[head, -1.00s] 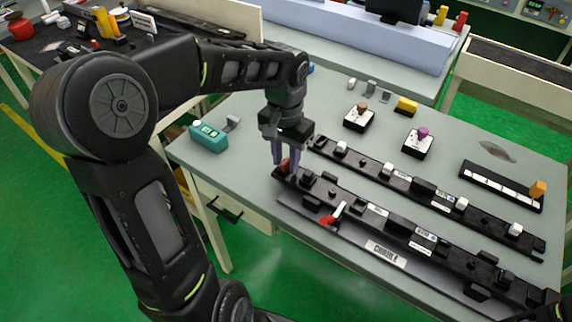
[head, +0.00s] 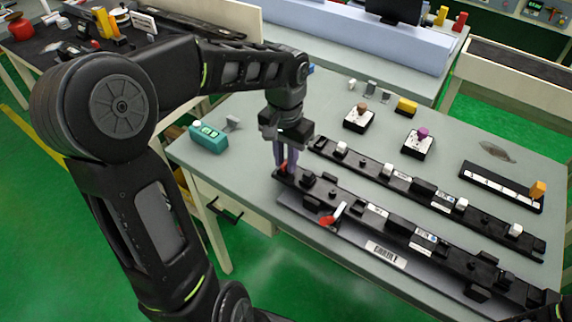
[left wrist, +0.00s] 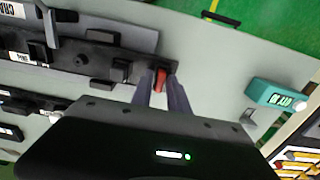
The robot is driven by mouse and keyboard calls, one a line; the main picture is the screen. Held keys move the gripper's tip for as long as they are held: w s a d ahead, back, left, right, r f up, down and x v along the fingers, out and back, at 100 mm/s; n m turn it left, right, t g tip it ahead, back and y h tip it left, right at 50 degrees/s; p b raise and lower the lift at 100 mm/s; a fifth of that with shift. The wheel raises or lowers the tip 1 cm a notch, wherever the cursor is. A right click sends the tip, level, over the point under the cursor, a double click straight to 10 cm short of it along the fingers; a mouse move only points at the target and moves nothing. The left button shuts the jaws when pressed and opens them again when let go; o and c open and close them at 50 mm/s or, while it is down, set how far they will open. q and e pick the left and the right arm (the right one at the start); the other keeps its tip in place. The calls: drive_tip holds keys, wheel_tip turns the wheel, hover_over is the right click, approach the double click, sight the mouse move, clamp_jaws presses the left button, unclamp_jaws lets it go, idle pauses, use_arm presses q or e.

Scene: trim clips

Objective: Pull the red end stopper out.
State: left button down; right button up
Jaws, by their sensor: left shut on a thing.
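The red end stopper (head: 284,166) sits at the left end of the front black rail (head: 345,207), mostly hidden behind my fingers. In the left wrist view the red stopper (left wrist: 160,79) shows between the two fingertips, at the end of the rail (left wrist: 110,57). My left gripper (head: 281,162) points down over that end and is shut on the stopper; it also shows in the left wrist view (left wrist: 161,84). I cannot tell whether the stopper is still seated in the rail. My right gripper is not in view.
A red-and-white lever (head: 333,215) stands on the fixture in front of the rail. A second black rail (head: 415,185) with white clips lies behind. A teal device (head: 208,138) stands near the table's left edge. The grey table (head: 250,165) is clear left of the rail end.

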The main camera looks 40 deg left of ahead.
use_arm(q)
drive_tip(key=c, duration=1.4)
unclamp_jaws()
drive_tip(key=shift+o, duration=0.2)
drive_tip(key=shift+r, duration=0.25)
drive_tip(key=shift+c, duration=0.6)
clamp_jaws()
